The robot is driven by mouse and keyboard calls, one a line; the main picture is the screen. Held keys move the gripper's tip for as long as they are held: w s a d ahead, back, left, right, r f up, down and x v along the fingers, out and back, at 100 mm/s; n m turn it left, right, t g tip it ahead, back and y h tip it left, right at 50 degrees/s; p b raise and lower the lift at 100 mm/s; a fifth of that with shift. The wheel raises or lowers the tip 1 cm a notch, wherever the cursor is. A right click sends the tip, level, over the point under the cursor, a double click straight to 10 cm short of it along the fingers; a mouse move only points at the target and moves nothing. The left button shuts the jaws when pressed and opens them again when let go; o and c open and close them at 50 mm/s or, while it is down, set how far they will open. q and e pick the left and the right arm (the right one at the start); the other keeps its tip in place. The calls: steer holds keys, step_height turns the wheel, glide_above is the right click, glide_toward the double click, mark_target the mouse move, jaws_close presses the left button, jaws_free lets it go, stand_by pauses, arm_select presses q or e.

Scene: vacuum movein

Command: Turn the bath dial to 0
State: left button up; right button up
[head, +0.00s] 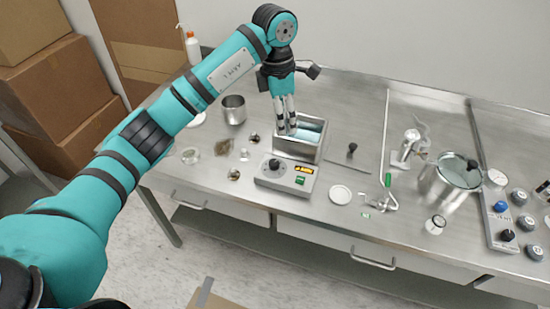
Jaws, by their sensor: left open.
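The bath (297,149) is a square metal tank with bluish liquid in it, on the steel bench. Its grey control box (286,180) is at the front, with a black dial (274,165) at the upper left and a small lit yellow display (304,170) to the right. The dial's setting is too small to read. My left gripper (287,128) points down with its fingers over the bath tank, behind the dial and apart from it. It is open, with nothing seen between the fingers. My right gripper is not in view.
A metal beaker (233,110) stands left of the bath. Right of it are a white round lid (341,194), a thin upright rod (385,135) and a metal pot with a glass lid (448,184). Cardboard boxes (62,100) stack at the left.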

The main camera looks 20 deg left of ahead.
mark_target(275, 162)
arm_select(q)
steer(key=shift+y, duration=0.6)
steer(key=f+p, duration=0.1)
steer(key=f, duration=0.4)
steer(key=a+f+p, duration=0.1)
steer(key=f, duration=0.4)
steer(key=a+f+p, duration=0.1)
steer(key=f+p, duration=0.1)
steer(key=f, duration=0.3)
steer(key=shift+f, duration=0.65)
steer(key=shift+c, duration=0.2)
jaws_close()
